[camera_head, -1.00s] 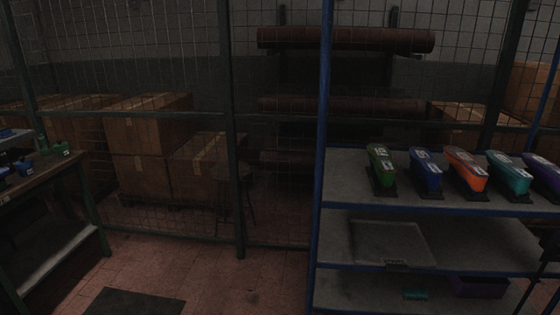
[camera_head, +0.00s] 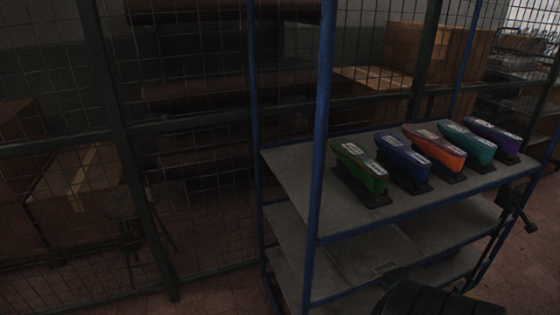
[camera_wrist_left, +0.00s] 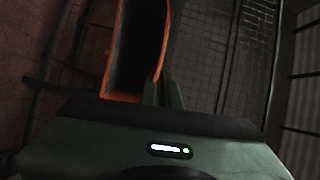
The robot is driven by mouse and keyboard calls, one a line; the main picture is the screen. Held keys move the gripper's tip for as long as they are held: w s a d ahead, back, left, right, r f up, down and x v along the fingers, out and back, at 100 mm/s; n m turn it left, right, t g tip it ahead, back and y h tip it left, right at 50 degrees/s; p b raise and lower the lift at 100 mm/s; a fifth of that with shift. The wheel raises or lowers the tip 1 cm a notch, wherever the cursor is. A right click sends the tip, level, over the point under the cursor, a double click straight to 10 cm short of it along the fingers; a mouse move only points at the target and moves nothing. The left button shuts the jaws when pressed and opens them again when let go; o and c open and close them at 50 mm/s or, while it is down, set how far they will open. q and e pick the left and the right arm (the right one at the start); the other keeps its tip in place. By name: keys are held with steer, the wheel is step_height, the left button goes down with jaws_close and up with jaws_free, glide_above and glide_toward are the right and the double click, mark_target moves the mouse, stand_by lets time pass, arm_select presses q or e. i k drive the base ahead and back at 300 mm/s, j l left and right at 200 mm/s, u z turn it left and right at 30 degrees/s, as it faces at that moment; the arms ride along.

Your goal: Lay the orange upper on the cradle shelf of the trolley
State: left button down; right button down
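In the left wrist view, the fingers of my left gripper (camera_wrist_left: 160,92) are shut on the right-hand wall of an orange-edged, dark hollow piece, the orange upper (camera_wrist_left: 107,82). Its far end runs out of the top of the picture. The blue-posted trolley (camera_head: 318,170) stands at the right in the head view. Its top shelf (camera_head: 297,178) bears a row of black cradles with green, blue, orange (camera_head: 435,149), teal and purple shoe-shaped pieces. Neither gripper shows in the head view.
A middle shelf (camera_head: 290,232) and a lower shelf lie under the top one. A blue front post crosses the head view. A wire mesh fence (camera_head: 190,130) stands behind, with cartons (camera_head: 75,190) and brown rolls. A dark ribbed part (camera_head: 430,300) shows at bottom right.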

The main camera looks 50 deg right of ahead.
mark_target(299, 188)
steer(key=i+z, duration=0.3)
steer(key=z, duration=0.15)
steer(key=i+j+z, duration=0.2)
steer(key=z, duration=0.25)
steer(key=i+j+z, duration=0.25)
steer(key=z, duration=0.2)
steer(key=i+j+z, duration=0.25)
steer(key=z, duration=0.15)
steer(key=j, duration=0.1)
